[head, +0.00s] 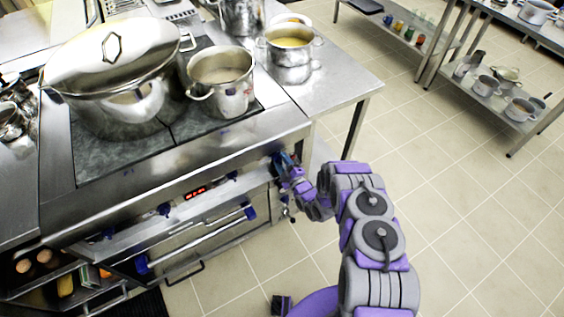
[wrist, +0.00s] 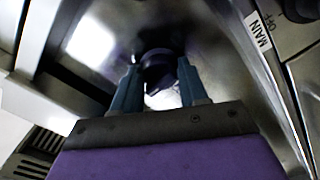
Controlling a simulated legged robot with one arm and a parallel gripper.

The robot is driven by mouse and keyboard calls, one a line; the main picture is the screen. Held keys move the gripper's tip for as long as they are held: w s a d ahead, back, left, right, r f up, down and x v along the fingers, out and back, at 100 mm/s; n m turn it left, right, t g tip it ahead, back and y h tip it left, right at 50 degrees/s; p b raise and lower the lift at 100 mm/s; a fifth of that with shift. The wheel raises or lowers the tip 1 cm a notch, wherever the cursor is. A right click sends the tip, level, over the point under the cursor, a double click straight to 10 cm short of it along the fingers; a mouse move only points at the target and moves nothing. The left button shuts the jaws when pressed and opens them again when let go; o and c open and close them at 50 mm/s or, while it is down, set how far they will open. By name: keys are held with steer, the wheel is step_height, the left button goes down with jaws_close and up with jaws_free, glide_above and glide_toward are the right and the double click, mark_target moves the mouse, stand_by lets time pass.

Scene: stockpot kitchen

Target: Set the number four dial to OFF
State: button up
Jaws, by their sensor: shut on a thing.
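My gripper (head: 284,164) is at the right end of the range's front panel in the head view, where it hides the dial there. In the wrist view, the two blue-grey fingers of my gripper (wrist: 158,82) are shut on a dark dial (wrist: 158,64) that sits between their tips. I take this for the number four dial. No number or pointer mark on it is readable, so its setting cannot be told.
Other dials (head: 164,209) and a red display (head: 195,192) line the front panel. An oven handle (head: 200,238) runs below. A lidded stockpot (head: 125,110) and smaller pot (head: 222,80) stand on top. Floor (head: 450,210) on the right is clear.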

steer(key=shift+s+a+f, duration=0.1)
steer(key=shift+s+f, duration=0.05)
steer(key=o, duration=0.8)
steer(key=shift+o, duration=1.2)
steer(key=p+v, duration=0.3)
steer(key=v, duration=1.4)
steer(key=shift+p, duration=0.4)
